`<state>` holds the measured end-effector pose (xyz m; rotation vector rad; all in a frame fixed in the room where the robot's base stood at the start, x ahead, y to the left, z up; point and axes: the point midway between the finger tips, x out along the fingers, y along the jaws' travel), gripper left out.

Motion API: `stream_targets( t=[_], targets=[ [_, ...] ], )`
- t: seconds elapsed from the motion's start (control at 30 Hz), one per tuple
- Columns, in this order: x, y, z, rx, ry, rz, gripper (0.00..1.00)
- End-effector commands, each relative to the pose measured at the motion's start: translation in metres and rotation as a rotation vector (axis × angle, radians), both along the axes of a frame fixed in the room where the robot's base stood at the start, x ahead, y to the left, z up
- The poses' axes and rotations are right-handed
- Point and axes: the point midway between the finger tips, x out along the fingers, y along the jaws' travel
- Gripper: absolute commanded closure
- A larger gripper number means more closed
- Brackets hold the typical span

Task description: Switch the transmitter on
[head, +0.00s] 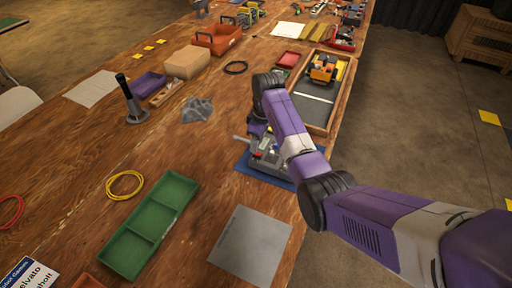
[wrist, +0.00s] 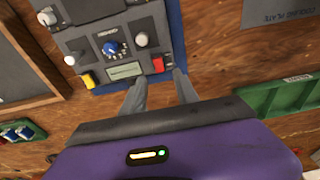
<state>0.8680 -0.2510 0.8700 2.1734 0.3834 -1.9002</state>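The transmitter (head: 268,158) is a grey box on a blue mat (head: 262,176), partly hidden by my arm in the head view. In the wrist view, the transmitter (wrist: 112,68) shows grey sticks, a blue central knob (wrist: 113,48), a small display (wrist: 125,70), a yellow piece (wrist: 88,81) at lower left and a red piece (wrist: 158,65) at lower right. My gripper (wrist: 158,80) is open, its two grey fingers apart at the transmitter's near edge. The red piece shows just past the gap between the fingertips; I cannot tell whether they touch it.
A green divided tray (head: 150,226) and a grey cooling plate (head: 250,245) lie nearer on the wooden table. A wooden-framed tray (head: 340,104) with a yellow toy vehicle (head: 324,69) is beyond the transmitter. A dark stand (head: 131,102) rises at left.

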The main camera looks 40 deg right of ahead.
Motion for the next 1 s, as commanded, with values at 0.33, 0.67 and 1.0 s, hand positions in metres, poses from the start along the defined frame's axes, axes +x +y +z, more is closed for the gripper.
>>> stream_targets(
  t=[0.33,0.67,1.0],
  targets=[
    [-0.005,-0.002,0.041,0.0,-0.001,-0.001,0.64],
    [-0.005,-0.002,0.043,0.0,0.0,0.0,0.64],
    [-0.003,-0.003,0.043,-0.002,-0.008,-0.021,0.64]
  ],
)
